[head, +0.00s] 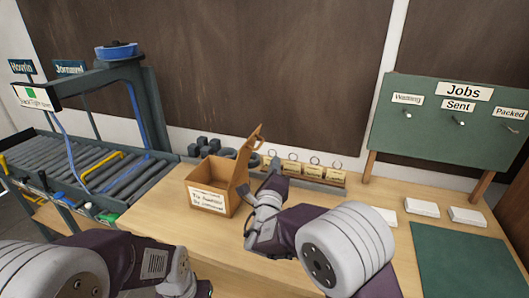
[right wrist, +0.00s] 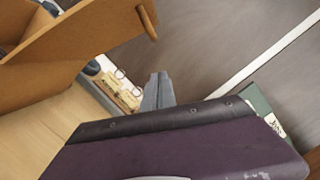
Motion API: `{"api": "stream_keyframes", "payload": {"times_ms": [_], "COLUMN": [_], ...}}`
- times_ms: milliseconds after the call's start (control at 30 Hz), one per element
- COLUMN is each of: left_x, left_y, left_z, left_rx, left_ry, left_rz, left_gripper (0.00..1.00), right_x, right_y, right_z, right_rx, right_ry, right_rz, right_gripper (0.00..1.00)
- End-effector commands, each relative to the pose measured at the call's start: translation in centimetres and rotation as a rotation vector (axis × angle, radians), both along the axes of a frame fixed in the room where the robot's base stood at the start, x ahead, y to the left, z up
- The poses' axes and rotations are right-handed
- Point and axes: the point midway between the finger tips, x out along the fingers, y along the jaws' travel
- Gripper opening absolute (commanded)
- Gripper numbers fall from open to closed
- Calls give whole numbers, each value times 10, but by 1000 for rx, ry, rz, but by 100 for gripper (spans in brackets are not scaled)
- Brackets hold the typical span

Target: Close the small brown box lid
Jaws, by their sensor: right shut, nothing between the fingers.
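The small brown box (head: 211,187) stands on the wooden table with a white label on its front. Its lid (head: 243,163) is open and stands up steeply from the box's right side, with a small peg at its upper end. In the right wrist view the lid (right wrist: 88,30) fills the upper left. My right gripper (head: 276,166) is shut and empty, just right of the raised lid. Its fingers (right wrist: 158,88) show apart from the lid in the right wrist view. My left arm is at the lower left; its fingers are not visible.
A roller conveyor (head: 105,178) with a frame stands at left. Behind the box are dark blocks (head: 208,146) and a rack of tagged rings (head: 318,174). A green Jobs board (head: 445,135), white cards (head: 421,207) and a green mat (head: 458,258) are at right.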

Motion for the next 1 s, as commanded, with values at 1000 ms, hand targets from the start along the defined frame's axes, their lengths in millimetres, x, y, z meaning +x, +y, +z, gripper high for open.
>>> {"api": "stream_keyframes", "payload": {"times_ms": [1000], "left_x": [0], "left_y": [0], "left_z": [33], "left_rx": [0], "left_ry": [0], "left_rz": [0], "left_gripper": [36], "right_x": [30], "right_y": [37], "right_z": [32], "right_rx": [-47], "right_ry": [17], "right_rz": [1], "right_gripper": [0]}}
